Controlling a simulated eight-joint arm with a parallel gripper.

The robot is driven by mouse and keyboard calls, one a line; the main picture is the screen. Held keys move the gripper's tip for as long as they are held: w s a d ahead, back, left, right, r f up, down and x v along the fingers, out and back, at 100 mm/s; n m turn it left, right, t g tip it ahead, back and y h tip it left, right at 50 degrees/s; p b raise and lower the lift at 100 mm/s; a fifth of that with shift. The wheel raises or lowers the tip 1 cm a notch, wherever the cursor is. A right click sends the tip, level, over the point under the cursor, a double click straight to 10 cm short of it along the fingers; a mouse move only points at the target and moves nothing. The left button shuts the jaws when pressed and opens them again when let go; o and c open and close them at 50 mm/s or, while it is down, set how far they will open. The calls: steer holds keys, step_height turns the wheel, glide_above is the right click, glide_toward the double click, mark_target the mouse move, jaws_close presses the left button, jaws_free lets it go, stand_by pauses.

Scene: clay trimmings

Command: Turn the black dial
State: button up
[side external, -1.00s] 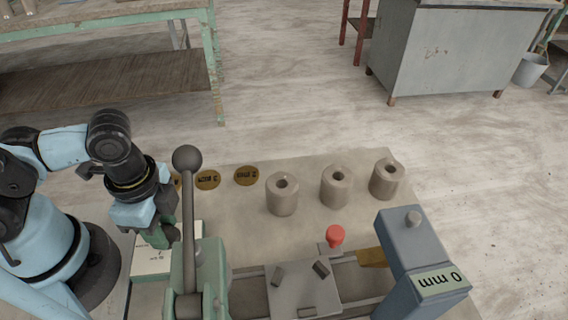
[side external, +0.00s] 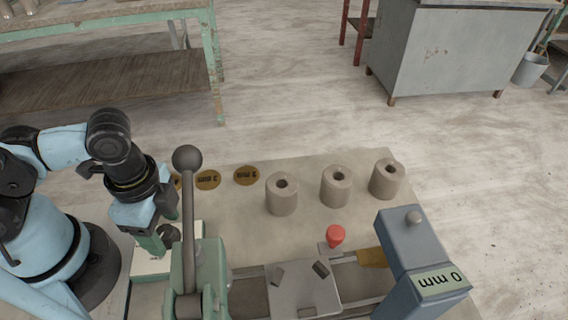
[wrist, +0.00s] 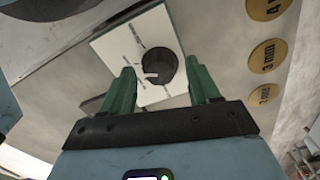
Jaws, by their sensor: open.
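The black dial (wrist: 161,66) sits on a white plate (wrist: 112,46) with dark marks around it. A pale pointer line shows on the dial. In the wrist view my gripper (wrist: 160,84) has its two green fingers apart, one on each side of the dial's near part. I cannot tell whether the fingers touch it. In the side view my gripper (side external: 168,240) is low over the plate, and the dial (side external: 171,232) shows partly between and behind the fingers. Nothing is held.
A green lever post with a ball-topped handle (side external: 187,160) stands just right of my gripper. Brass discs (side external: 246,175), three clay cylinders (side external: 335,187), a red knob (side external: 335,236) and a grey block reading 0 mm (side external: 405,260) lie further right.

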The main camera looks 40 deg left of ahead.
mark_target(167, 227)
step_height(167, 227, up, 12)
stand_by(1.0)
steer(key=w+a+f+n+t, duration=0.1)
steer(key=w+a+n+t, duration=0.6)
steer(key=w, duration=0.7)
steer(key=a+n, duration=0.2)
steer(key=n, duration=0.2)
steer(key=shift+w+f+n, duration=0.15)
steer(key=shift+w+n, duration=0.2)
steer(key=shift+n, duration=0.05)
